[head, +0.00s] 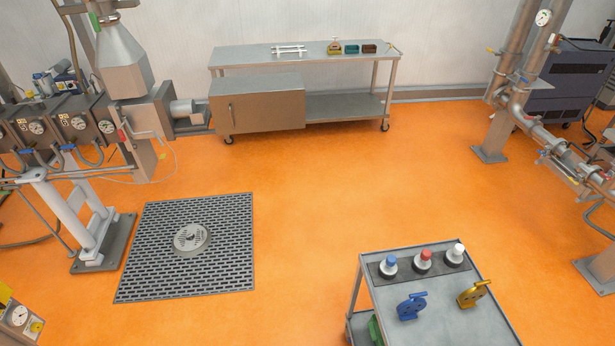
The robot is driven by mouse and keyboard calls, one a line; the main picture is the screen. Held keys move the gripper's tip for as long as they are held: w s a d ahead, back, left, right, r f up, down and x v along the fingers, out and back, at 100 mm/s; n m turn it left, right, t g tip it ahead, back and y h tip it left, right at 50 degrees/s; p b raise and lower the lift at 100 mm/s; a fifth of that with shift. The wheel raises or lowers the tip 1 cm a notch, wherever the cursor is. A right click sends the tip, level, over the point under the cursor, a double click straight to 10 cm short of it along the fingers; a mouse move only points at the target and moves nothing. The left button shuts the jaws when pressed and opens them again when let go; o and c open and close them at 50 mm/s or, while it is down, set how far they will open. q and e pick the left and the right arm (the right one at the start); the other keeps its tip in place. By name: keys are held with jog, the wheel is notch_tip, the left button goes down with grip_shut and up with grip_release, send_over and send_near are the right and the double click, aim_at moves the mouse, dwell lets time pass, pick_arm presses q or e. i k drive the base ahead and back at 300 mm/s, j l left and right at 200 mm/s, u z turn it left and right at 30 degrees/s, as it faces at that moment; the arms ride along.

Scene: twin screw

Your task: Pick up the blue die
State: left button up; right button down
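The blue die (411,307) is a small blue piece with a handle-like bar on its upper right. It stands on the grey top of a cart (455,318) at the bottom right of the head view. A similar yellow-gold die (474,295) stands to its right on the same top, apart from it. Neither of my grippers shows in the head view, and nothing is seen touching the blue die.
Bottles with blue (390,265), red (424,261) and white (456,254) caps stand along the cart's back edge. A floor grate (190,275) lies left. Machinery (125,80) is at left, a long bench (345,95) at back, pipes (545,130) at right. Orange floor between is clear.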

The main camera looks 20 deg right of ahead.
aim_at(407, 309)
jog(key=z, duration=2.6)
